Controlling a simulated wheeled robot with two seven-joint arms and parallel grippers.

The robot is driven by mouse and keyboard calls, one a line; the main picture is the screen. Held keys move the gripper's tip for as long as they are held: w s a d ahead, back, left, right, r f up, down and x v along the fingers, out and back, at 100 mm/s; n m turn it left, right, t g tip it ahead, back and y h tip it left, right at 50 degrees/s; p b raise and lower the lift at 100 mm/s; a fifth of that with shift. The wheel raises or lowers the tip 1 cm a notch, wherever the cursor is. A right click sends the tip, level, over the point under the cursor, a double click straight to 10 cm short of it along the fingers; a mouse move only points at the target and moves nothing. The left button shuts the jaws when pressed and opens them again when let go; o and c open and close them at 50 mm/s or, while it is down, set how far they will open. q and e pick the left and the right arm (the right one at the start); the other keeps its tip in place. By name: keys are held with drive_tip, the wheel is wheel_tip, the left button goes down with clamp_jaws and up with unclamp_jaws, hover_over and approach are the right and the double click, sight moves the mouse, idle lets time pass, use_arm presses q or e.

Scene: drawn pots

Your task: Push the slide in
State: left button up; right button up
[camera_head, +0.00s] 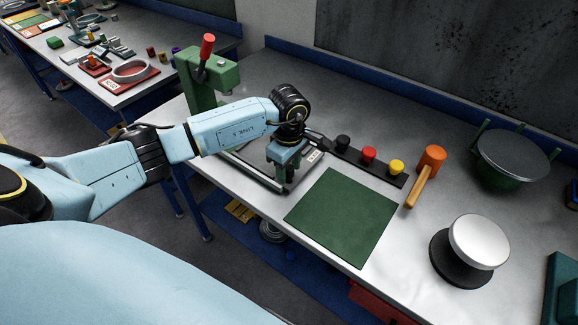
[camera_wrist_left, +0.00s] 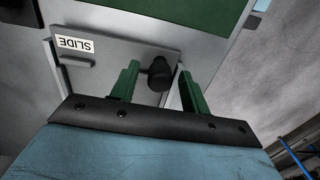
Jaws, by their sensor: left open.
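The slide (camera_wrist_left: 110,55) is a flat grey plate with a white SLIDE label, on the worktable. In the left wrist view a dark round knob (camera_wrist_left: 160,72) stands on it. My left gripper (camera_wrist_left: 158,88) has two green fingers, open, one on each side of the knob. Gaps show on both sides, so I see no grip on it. In the head view my left gripper (camera_head: 281,174) points down over the slide, and the label end (camera_head: 314,156) shows to its right. The knob is hidden there by my gripper and wrist. My right gripper is not in view.
A green press (camera_head: 222,78) with a red-handled lever stands behind my forearm. A black strip with black, red and yellow buttons (camera_head: 368,154) lies right of the slide. A green mat (camera_head: 343,216), an orange mallet (camera_head: 427,172) and a white-topped round button (camera_head: 478,242) are nearby.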

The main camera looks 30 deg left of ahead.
sight(242, 153)
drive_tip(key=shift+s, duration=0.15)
